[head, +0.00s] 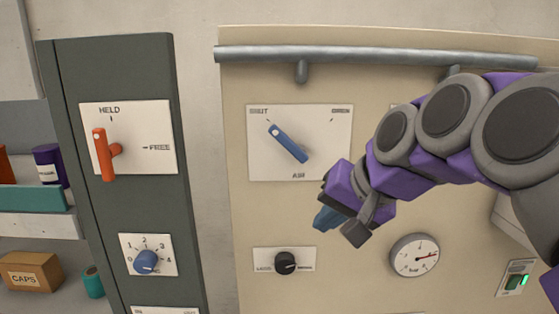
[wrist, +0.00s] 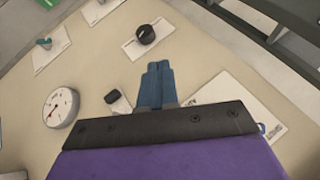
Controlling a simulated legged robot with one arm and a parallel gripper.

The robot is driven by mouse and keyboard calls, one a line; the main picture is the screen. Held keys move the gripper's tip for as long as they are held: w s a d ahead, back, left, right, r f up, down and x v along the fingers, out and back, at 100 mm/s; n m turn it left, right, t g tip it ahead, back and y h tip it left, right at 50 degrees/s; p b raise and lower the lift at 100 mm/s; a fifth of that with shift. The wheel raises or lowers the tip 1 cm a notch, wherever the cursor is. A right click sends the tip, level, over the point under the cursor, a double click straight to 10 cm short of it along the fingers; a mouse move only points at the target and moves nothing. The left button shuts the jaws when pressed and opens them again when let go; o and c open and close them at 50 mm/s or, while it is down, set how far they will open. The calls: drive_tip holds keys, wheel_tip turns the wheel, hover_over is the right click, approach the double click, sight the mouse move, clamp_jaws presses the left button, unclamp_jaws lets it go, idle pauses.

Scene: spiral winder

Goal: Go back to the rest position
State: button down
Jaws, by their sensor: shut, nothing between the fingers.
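My gripper (head: 328,218) is in front of the beige panel (head: 235,210), below and to the right of the blue AIR handle (head: 288,143). Its blue fingers are together and empty. They also show closed in the wrist view (wrist: 158,84), with no object between them. The AIR handle slants up and left, its upper end towards the SHUT mark. My gripper is apart from it in the head view. My arm covers the upper right of the panel.
A dark panel at left bears an upright red lever (head: 103,154) at HELD and a blue numbered dial (head: 146,262).

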drive_tip(key=s+f+n+g+h+b, duration=0.15)
drive_tip(key=s+f+b, duration=0.3)
drive_tip(key=f, duration=0.75)
drive_tip(key=s+f+g+h+b, duration=0.1)
drive_tip(key=s+f+g+b, duration=0.3)
drive_tip(key=f, duration=0.8)
drive_tip(key=s+d+f+g+h+b, duration=0.1)
drive_tip(key=s+d+f+b, duration=0.1)
drive_tip(key=s+f, duration=0.6)
drive_tip(key=s+d+f+n+g+h+b, duration=0.1)
drive_tip(key=s+f+b, duration=0.3)
drive_tip(key=s+f, duration=0.5)
wheel_tip(320, 180, down, 4)
drive_tip(key=shift+s+d+f, duration=0.25)
drive_tip(key=shift+d, duration=0.55)
drive_tip(key=shift+d+g, duration=0.15)
drive_tip(key=shift+g, duration=0.1)
